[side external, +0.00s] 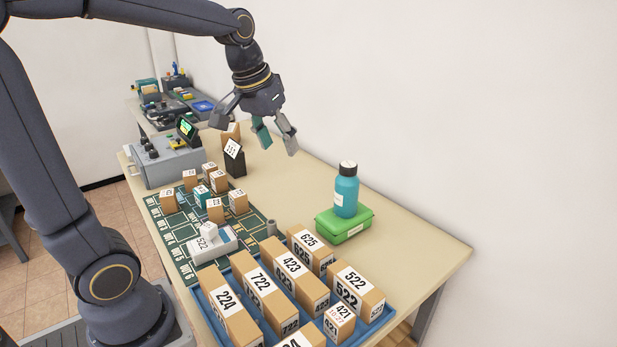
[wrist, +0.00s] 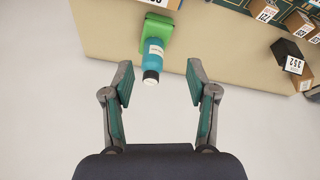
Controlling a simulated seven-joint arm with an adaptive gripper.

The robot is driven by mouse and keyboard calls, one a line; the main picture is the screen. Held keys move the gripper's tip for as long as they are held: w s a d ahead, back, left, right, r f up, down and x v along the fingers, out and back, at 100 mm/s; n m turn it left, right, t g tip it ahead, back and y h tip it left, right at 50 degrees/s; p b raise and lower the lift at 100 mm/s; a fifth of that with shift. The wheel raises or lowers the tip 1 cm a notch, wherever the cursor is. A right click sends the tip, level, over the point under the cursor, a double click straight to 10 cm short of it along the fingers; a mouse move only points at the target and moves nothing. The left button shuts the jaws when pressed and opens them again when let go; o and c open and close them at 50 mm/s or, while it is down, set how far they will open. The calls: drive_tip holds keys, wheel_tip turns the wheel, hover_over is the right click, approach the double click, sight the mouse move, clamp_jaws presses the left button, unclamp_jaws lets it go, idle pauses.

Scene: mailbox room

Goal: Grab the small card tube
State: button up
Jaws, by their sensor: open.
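My gripper (side external: 256,132) is open and empty, high above the far part of the table, up and away from the tube. In the wrist view my gripper (wrist: 159,82) has its fingers spread wide, with nothing between the pads at close range.
A teal bottle (side external: 346,192) stands on a green box (side external: 344,224) right of the tube. A blue tray (side external: 207,308) of numbered cartons lies in front. Small boxes stand on the mat. A black block (side external: 235,164) and a grey console (side external: 165,165) are behind. The table's right side is clear.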

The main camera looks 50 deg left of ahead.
drive_tip(key=w+a+f+n+g, duration=0.2)
drive_tip(key=w+a+f, duration=0.3)
drive_tip(key=a+f, duration=0.15)
drive_tip(key=n+g, duration=0.1)
drive_tip(key=g, duration=0.1)
approach(272, 222)
wheel_tip(272, 222, down, 5)
drive_tip(key=shift+a+f, duration=0.15)
drive_tip(key=shift+f, duration=1.4)
drive_tip(key=shift+a+f, duration=0.1)
drive_tip(key=shift+f, duration=1.5)
drive_tip(key=shift+c, duration=0.3)
drive_tip(key=c, duration=0.8)
